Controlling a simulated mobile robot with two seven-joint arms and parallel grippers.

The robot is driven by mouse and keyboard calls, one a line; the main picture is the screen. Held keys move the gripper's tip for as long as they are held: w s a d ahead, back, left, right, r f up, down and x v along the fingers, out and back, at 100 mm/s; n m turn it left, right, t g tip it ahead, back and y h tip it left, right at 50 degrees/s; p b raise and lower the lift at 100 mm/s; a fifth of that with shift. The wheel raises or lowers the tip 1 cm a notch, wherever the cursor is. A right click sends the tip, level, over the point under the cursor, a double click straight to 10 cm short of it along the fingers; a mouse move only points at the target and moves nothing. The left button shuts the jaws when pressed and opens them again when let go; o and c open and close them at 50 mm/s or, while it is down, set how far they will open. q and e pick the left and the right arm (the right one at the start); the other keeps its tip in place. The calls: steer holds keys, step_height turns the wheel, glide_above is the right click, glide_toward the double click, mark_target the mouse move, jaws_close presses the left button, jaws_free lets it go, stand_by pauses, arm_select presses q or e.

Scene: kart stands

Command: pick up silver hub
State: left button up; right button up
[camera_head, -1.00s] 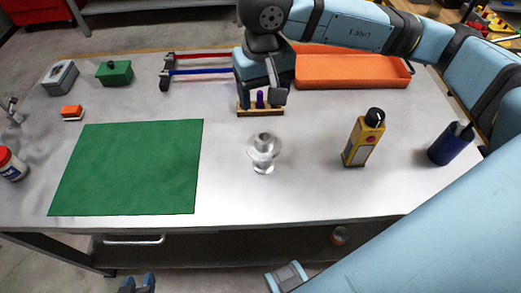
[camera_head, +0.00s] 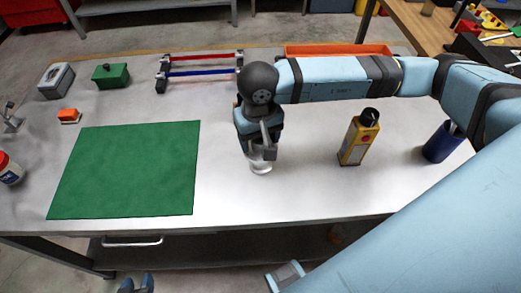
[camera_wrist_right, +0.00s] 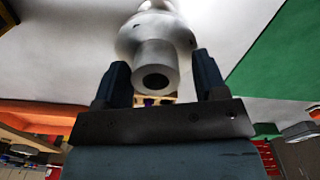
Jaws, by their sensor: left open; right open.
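The silver hub (camera_head: 261,169) stands on the grey table right of the green mat, partly hidden by my right gripper. My right gripper (camera_head: 262,152) is right over it, pointing down. In the right wrist view the hub (camera_wrist_right: 157,38) has its hollow stem between the two open fingers (camera_wrist_right: 159,65), with a gap seen on each side. My left gripper (camera_head: 137,284) is open and empty at the bottom edge of the head view, in front of the table.
The green mat (camera_head: 125,170) lies to the left. Behind are a rack with red and blue bars (camera_head: 203,72) and an orange tray (camera_head: 340,49). Front table centre is clear.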

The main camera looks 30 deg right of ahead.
steer(key=shift+f, duration=0.15)
jaws_close()
stand_by(0.4)
